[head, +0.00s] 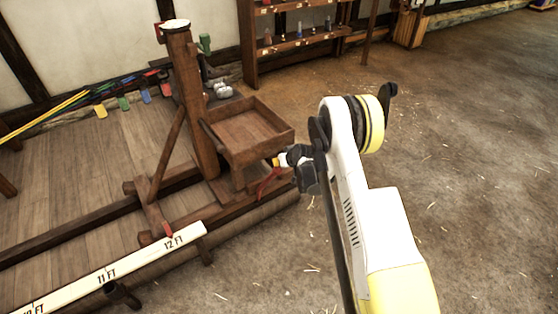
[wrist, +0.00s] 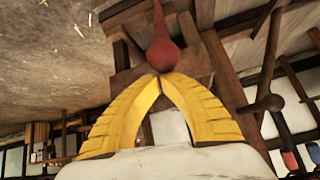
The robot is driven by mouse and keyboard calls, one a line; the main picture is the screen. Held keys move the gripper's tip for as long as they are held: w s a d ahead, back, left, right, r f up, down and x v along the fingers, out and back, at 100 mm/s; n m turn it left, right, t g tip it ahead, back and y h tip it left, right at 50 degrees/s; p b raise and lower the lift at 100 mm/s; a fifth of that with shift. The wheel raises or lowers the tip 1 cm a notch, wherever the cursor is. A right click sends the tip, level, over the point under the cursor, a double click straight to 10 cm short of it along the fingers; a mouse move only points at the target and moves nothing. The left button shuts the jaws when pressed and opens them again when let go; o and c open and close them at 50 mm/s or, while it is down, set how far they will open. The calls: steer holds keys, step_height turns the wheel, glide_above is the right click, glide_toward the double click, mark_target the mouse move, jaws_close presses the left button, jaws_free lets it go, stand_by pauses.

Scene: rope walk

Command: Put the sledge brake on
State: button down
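The sledge (head: 205,178) is a dark wooden frame with a tall post and a shallow open box, at the left in the head view. A red lever (head: 268,183), which looks like the brake handle, slants below the box's right corner. My gripper (head: 277,162) is right at the lever's upper end. In the wrist view the yellow fingers lean together and their tips (wrist: 160,77) meet. The lever's rounded red knob (wrist: 162,52) is just past the tips, not visibly between them. Whether the tips touch it, I cannot tell.
A white measuring rail (head: 120,270) marked in feet runs along the lower left. Shelves (head: 295,42) stand against the back wall. Coloured tags and strands (head: 123,103) lie by the wall at left. The straw-strewn floor (head: 470,150) at right is clear.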

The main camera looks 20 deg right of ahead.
steer(key=shift+s+d+f, duration=0.1)
steer(key=shift+s+f, duration=0.35)
steer(key=shift+f, duration=0.05)
steer(key=shift+w+r, duration=0.35)
steer(key=shift+r, duration=0.05)
steer(key=w+r+p+v, duration=0.1)
steer(key=p+v, duration=0.3)
steer(key=v, duration=0.5)
steer(key=shift+d, duration=0.2)
steer(key=shift+r, duration=0.2)
